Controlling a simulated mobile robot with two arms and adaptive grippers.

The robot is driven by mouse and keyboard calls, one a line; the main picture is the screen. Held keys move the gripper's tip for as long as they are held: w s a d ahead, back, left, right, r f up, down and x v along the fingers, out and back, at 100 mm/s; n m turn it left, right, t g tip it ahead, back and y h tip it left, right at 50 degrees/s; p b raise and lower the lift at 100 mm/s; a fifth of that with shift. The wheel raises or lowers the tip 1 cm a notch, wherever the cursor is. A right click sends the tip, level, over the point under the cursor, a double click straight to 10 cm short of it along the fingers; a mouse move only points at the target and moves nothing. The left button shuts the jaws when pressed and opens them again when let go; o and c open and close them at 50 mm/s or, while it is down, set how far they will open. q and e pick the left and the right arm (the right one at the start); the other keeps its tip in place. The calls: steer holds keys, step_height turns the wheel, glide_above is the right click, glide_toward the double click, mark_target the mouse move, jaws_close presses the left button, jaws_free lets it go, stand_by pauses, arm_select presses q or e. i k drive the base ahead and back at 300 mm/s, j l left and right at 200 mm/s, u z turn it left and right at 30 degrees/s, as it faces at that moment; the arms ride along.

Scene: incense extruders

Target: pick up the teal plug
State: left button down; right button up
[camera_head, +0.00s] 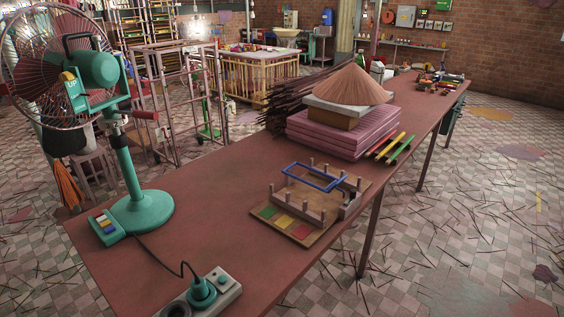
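The teal plug (202,293) is at the bottom of the head view, near the close end of the red-brown table (190,240). It sits on a grey power strip (229,291), seemingly in one of its sockets. A black cord rises from the plug, bends over and runs left along the table toward the teal standing fan (140,211). The strip has a small teal button and is cut off by the bottom edge of the picture. Neither of my grippers is in view.
The fan's control box (107,227) lies left of the plug. A wooden peg board (300,217) with a blue frame (313,177) stands farther along. Beyond it are pink slabs (330,137) under a conical hat (354,88). Bare tabletop lies between the strip and the peg board.

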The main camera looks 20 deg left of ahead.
mark_target(200, 291)
steer(key=u, duration=1.2)
